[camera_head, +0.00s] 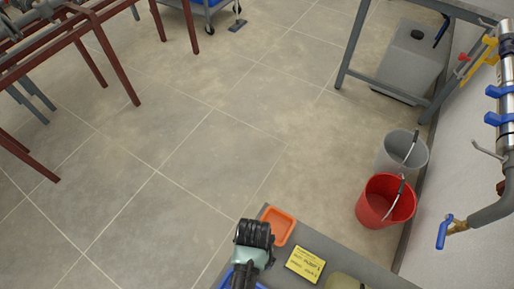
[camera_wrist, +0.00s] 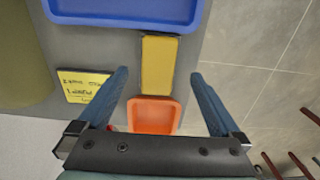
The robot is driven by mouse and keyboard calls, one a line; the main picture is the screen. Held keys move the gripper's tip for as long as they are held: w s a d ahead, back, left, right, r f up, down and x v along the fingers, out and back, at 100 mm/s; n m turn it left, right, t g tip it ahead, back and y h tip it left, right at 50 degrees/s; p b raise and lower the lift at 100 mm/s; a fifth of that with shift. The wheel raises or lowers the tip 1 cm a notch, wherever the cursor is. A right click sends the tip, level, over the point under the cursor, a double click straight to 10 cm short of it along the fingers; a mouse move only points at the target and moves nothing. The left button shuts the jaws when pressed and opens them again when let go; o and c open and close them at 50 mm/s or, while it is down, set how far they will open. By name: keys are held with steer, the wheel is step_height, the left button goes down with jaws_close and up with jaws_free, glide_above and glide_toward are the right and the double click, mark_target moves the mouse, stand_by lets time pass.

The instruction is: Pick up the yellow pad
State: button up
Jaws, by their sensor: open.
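A plain yellow block-like pad (camera_wrist: 158,63) with dark edges lies on the grey worktop in the wrist view, between the blue tray and the orange tray. A flat yellow note (camera_wrist: 85,85) with dark handwriting lies to its left; it also shows in the head view (camera_head: 305,263). My gripper (camera_wrist: 158,76) is open and empty, its two blue-grey fingers spread to either side of the plain pad in the picture. I cannot tell the height of the fingertips above it. In the head view my arm covers part of the worktop and the plain pad is not visible.
An orange tray (camera_wrist: 153,116) sits just below the plain pad in the wrist view. A blue tray (camera_wrist: 125,8) is above it. A red bucket (camera_head: 377,208) and a grey bucket (camera_head: 391,158) stand on the floor by the wall. The middle floor is clear.

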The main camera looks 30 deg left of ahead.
step_height(320, 180, down, 5)
steer(key=shift+d+f+b, duration=0.15)
steer(key=shift+b, duration=0.45)
steer(key=c, duration=1.4)
step_height(320, 180, up, 10)
steer(key=p, duration=0.3)
steer(key=w+d+r+p, duration=0.1)
steer(key=w+d+r, duration=0.2)
steer(key=r, duration=0.2)
steer(key=w+d+r+p, duration=0.2)
steer(key=w+d+r, duration=0.1)
steer(key=r, duration=0.3)
steer(key=w+d+r+p, duration=0.2)
steer(key=w+d+r, duration=0.1)
steer(key=r, duration=0.2)
steer(key=shift+d+r, duration=0.25)
steer(key=shift+d, duration=0.15)
